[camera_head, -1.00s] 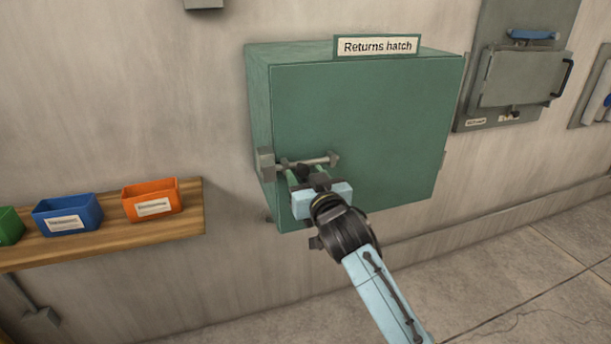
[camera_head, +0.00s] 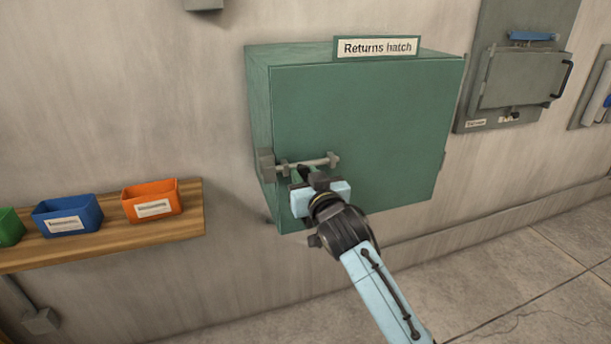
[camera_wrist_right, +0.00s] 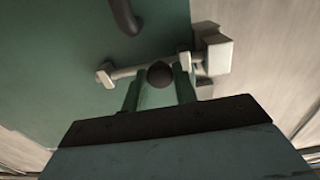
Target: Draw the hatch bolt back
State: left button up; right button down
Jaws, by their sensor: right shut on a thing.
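The green returns hatch (camera_head: 375,130) is a closed box on the wall with a flat front door. Its grey bolt (camera_head: 322,162) lies across the lower left of the door, and a grey block-shaped keeper (camera_head: 265,165) sits at the left edge. In the right wrist view the bolt's rod (camera_wrist_right: 128,72) runs to the keeper (camera_wrist_right: 217,54). My right gripper (camera_head: 308,174) is at the bolt from below, shut on its dark round knob (camera_wrist_right: 160,74), with a green finger on either side. My left gripper is not in view.
A dark curved handle (camera_wrist_right: 125,14) shows on the door in the right wrist view. A wooden shelf (camera_head: 110,232) with green, blue and orange bins stands to the left. A grey wall panel (camera_head: 520,80) hangs to the right. The wall right below the hatch is bare.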

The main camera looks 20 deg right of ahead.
aim_at(318, 164)
jog(key=d+p, duration=0.1)
jog(key=d, duration=0.3)
jog(key=shift+d+p, duration=0.2)
jog(key=shift+p, duration=0.2)
jog(key=shift+w, duration=0.1)
jog(key=c, duration=1.1)
grip_release()
jog(key=shift+d, duration=0.1)
jog(key=s, duration=1.3)
jog(key=shift+s+d, duration=0.15)
jog(key=shift+s, duration=0.1)
